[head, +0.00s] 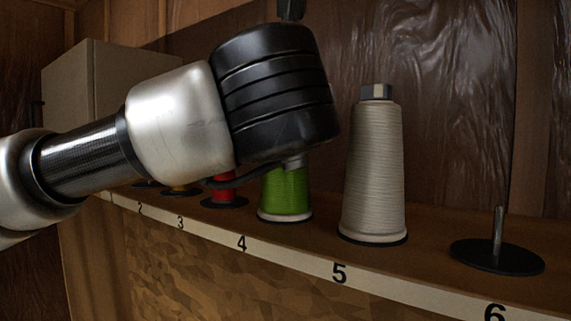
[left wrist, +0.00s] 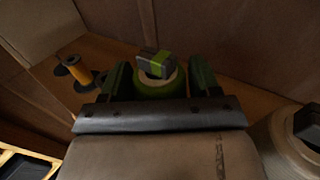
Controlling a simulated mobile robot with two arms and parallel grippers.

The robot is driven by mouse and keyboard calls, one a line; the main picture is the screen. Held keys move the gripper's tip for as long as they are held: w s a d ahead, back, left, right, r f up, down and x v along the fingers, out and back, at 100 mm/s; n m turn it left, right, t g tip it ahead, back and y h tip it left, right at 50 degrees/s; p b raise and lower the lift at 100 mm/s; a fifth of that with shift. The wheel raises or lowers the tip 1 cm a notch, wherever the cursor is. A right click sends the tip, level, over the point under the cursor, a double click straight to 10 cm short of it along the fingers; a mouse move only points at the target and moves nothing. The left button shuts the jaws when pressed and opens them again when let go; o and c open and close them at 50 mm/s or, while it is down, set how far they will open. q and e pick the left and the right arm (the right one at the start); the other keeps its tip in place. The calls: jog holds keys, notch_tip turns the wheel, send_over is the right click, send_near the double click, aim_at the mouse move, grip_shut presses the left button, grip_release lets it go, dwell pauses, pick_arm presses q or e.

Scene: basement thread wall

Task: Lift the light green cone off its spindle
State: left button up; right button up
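The light green cone (head: 285,193) stands upright on the shelf near the label 4. In the head view its upper part is hidden behind my left wrist, with a small grey tip showing below it. In the left wrist view the cone (left wrist: 157,88) is seen from above with a dark, square-edged cap on top. My left gripper (left wrist: 160,78) has one finger on each side of the cone, spread apart. Narrow gaps seem to show between fingers and cone; contact lower down is hidden. My right gripper is in neither view.
A tall grey cone (head: 373,180) stands close to the right of the green one. An empty spindle (head: 497,258) is farther right. A red cone (head: 222,187) and a yellow cone (left wrist: 75,70) are to the left. A box (head: 90,85) stands at the back left.

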pick_arm(q)
jog(key=shift+s, duration=0.1)
jog(key=c, duration=0.9)
jog(key=shift+r, duration=0.1)
jog(key=shift+c, duration=0.2)
jog(key=shift+r+b, duration=0.3)
jog(key=shift+r, duration=0.15)
notch_tip(320, 180, up, 7)
jog(key=shift+r+b, duration=0.2)
jog(key=shift+b, duration=0.8)
jog(key=shift+r, duration=0.85)
